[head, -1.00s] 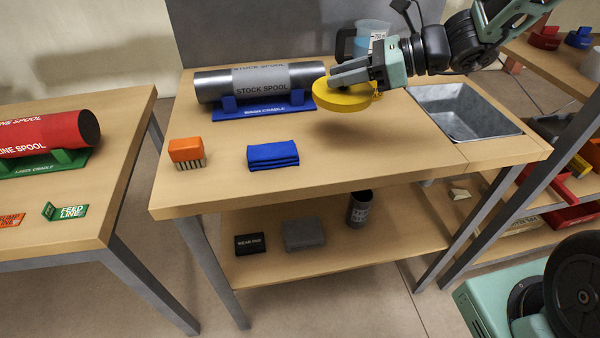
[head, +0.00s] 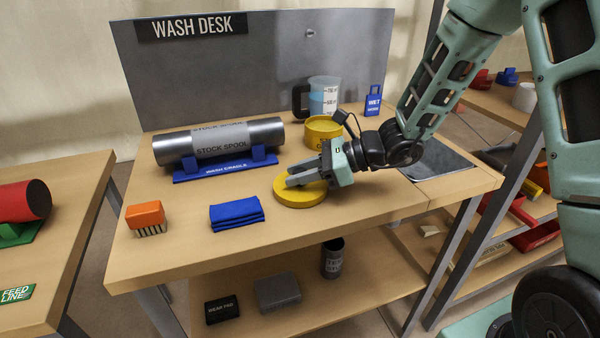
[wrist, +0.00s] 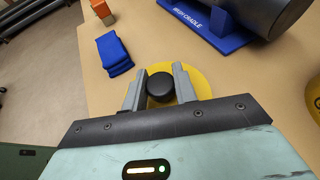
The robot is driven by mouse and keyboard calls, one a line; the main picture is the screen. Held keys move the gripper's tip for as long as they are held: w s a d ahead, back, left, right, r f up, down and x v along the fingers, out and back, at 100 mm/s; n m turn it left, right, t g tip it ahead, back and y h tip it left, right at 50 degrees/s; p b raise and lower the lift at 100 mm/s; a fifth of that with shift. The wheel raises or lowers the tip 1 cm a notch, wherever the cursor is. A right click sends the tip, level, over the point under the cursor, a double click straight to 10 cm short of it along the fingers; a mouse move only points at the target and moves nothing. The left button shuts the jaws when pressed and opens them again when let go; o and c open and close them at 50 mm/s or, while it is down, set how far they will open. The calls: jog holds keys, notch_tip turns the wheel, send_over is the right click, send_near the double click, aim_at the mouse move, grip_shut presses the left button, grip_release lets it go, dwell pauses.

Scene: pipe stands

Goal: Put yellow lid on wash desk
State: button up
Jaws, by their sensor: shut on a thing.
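The yellow lid (head: 300,193) is a flat round disc at the wash desk's (head: 180,250) top, right of the folded blue cloth. It looks to rest on the wood or very close above it. My gripper (head: 305,178) is over the lid. In the wrist view the lid (wrist: 203,82) shows beneath my gripper (wrist: 160,85), whose two grey fingers are shut on the lid's black knob (wrist: 160,86). A yellow canister (head: 321,132) stands behind my gripper, partly hidden by it.
A stock spool (head: 218,140) lies on a blue cradle (head: 225,166) behind the lid. The blue cloth (head: 237,213) and an orange brush (head: 146,217) lie to the left. A measuring jug (head: 323,95) stands at the back. The front strip of the desk is clear.

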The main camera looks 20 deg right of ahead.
jog(key=shift+f, duration=0.1)
jog(key=shift+f, duration=0.15)
jog(key=o, duration=1)
jog(key=shift+c, duration=0.2)
